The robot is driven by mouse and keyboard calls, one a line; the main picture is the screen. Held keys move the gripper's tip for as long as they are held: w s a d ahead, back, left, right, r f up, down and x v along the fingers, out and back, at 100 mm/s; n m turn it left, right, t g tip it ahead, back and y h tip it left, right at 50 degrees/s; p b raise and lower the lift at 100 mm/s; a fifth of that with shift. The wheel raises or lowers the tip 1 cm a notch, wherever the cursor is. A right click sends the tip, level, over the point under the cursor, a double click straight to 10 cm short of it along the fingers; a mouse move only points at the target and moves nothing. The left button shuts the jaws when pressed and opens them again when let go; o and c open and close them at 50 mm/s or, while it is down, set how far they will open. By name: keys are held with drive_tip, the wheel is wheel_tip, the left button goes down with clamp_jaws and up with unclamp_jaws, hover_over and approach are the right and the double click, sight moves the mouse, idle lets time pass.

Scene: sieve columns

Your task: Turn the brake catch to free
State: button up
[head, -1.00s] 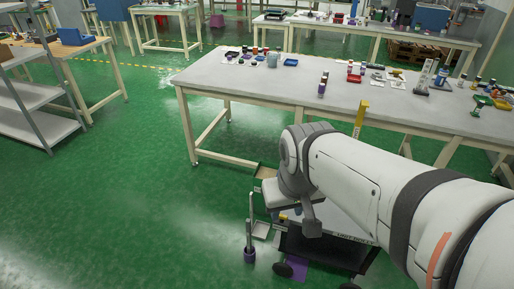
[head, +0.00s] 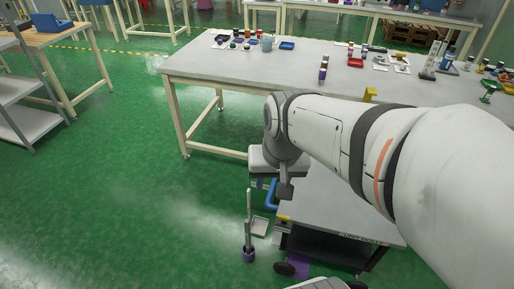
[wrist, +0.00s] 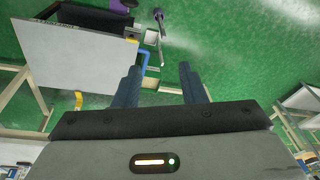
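A low grey-topped cart (head: 345,208) with dark wheels stands below my arm, and its top (wrist: 75,60) fills the upper left of the wrist view. A blue handle (head: 271,196) is at the cart's near left side; it also shows in the wrist view (wrist: 145,60). A small yellow part (head: 284,218) sits at the cart's front corner. I cannot tell which part is the brake catch. My gripper (wrist: 162,75) has its two dark fingers apart, with nothing between them. It points down over the floor beside the cart. In the head view my arm hides part of the cart.
A thin post on a purple foot (head: 249,253) and a small pale tray (head: 260,227) stand on the floor left of the cart. A long grey table (head: 215,62) with many small items is behind. The green floor (head: 110,190) at left is clear.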

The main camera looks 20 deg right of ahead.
drive_tip(key=w+d+f+m+y+b, duration=0.1)
drive_tip(key=w+d+f+m+b, duration=0.15)
drive_tip(key=f+m+b, duration=0.35)
drive_tip(key=w+d+f+m+b, duration=0.1)
drive_tip(key=w+d+f+b, duration=0.1)
drive_tip(key=w+f+b, duration=0.35)
drive_tip(key=w+d+f+m+y+b, duration=0.1)
drive_tip(key=d+f+m+b, duration=0.2)
drive_tip(key=f, duration=0.6)
drive_tip(key=m+y+b, duration=0.1)
drive_tip(key=m+b, duration=1.1)
drive_tip(key=b, duration=0.1)
approach(285, 216)
drive_tip(key=f, duration=0.1)
drive_tip(key=b+x, duration=0.1)
drive_tip(key=x, duration=0.3)
drive_tip(key=b+x, duration=0.2)
drive_tip(key=x, duration=0.1)
drive_tip(key=shift+w+a+f, duration=0.1)
drive_tip(key=shift+a+f, duration=0.2)
drive_tip(key=shift+a, duration=0.05)
clamp_jaws()
